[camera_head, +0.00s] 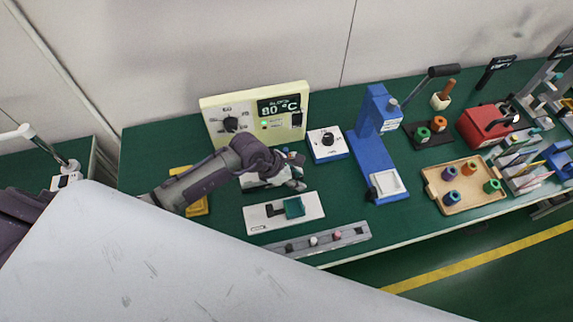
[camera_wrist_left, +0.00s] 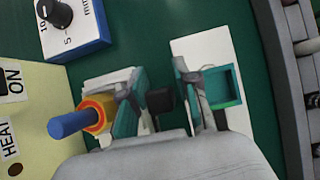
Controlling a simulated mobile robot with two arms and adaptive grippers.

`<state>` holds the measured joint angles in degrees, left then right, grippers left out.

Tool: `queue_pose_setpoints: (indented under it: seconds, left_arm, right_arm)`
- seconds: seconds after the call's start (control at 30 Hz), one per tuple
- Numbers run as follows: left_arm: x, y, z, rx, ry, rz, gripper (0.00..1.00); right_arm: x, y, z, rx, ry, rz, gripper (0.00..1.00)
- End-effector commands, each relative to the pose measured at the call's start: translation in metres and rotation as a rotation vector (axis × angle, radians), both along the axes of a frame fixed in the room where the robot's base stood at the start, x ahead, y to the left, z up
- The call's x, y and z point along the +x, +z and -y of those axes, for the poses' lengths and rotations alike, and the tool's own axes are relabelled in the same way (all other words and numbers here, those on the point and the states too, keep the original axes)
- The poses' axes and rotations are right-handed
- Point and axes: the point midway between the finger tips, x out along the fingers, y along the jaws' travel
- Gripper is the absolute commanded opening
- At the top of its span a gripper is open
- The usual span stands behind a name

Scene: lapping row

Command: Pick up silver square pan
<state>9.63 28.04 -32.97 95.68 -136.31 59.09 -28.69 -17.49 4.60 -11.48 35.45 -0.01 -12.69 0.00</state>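A pale silver square pan-like piece (camera_head: 387,183) lies on the foot of the blue press in the head view, right of my left gripper and well apart from it. My left gripper (camera_head: 292,170) is over the bench in front of the cream heater panel. In the left wrist view its two fingers (camera_wrist_left: 162,95) stand apart, with a small dark block showing between them; I see nothing clamped. A white slab (camera_head: 256,218) with a teal square frame (camera_head: 294,207) lies in front of the gripper; the slab also shows in the wrist view (camera_wrist_left: 200,47). My right gripper is not in view.
The heater panel (camera_head: 217,108) stands behind, and a dial box (camera_head: 327,144) sits right of the gripper. The blue press (camera_head: 374,146) rises beyond it. A grey rail (camera_head: 350,234) lies along the front edge. A wooden tray (camera_head: 462,206) holds several spools at the right.

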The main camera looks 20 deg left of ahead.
Motion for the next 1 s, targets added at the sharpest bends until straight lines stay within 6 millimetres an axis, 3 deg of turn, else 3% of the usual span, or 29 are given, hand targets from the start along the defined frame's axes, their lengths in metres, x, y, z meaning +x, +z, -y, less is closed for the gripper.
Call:
queue_pose_setpoints:
  seconds: [0.03, 0.17, 0.63, 1.0]
  left_arm:
    - [0.000, 0.000, 0.000, 0.000, 0.000, 0.000, 0.18]
    - [0.000, 0.000, 0.000, 0.000, 0.001, 0.000, 0.00]
    - [0.001, 0.005, 0.000, -0.001, 0.000, 0.004, 0.00]
    - [0.001, 0.038, 0.000, 0.000, -0.002, 0.006, 0.00]
  right_arm:
    - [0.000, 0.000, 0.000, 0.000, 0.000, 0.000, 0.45]
    - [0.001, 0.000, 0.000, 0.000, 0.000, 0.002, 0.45]
    - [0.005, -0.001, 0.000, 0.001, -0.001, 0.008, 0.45]
    - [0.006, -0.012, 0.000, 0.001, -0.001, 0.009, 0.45]
